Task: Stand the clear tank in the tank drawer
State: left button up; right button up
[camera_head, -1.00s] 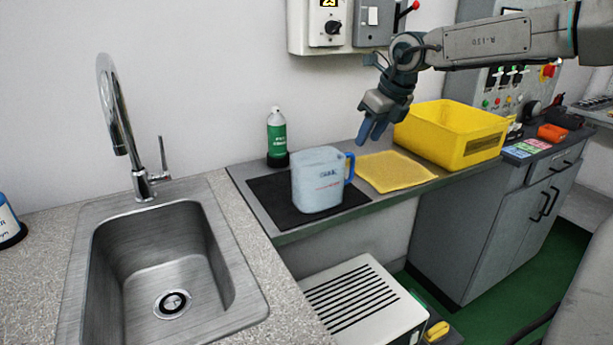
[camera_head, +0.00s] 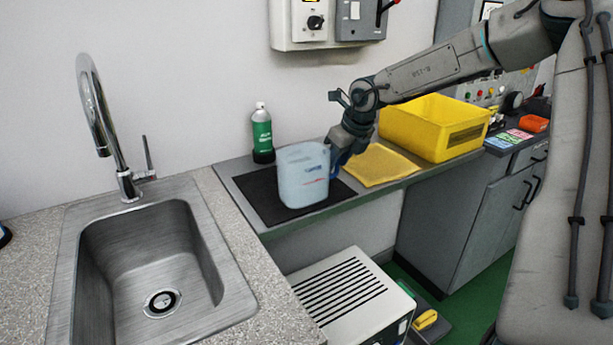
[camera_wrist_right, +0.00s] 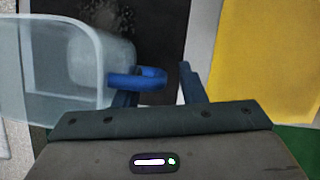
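The clear tank (camera_head: 303,176) is a pale, translucent jug with a blue handle on its right side. It stands upright on a dark mat on the grey bench. My right gripper (camera_head: 337,160) is at the handle side of the tank. In the right wrist view, my right gripper (camera_wrist_right: 160,92) is open, with the blue handle (camera_wrist_right: 140,78) reaching between its fingers; I see a gap between handle and right finger. The tank body (camera_wrist_right: 60,70) is to the left there. I cannot make out an open tank drawer. My left gripper is not in view.
A green-and-white bottle (camera_head: 262,134) stands behind the tank. A yellow cloth (camera_head: 380,164) and a yellow bin (camera_head: 433,126) lie to the right. A white slatted unit (camera_head: 350,296) is below the bench. A sink (camera_head: 150,270) is at left.

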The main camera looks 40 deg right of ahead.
jog(key=shift+s, duration=0.1)
jog(key=shift+c, duration=0.5)
grip_shut()
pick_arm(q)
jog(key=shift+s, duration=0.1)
pick_arm(e)
jog(key=shift+r, duration=0.1)
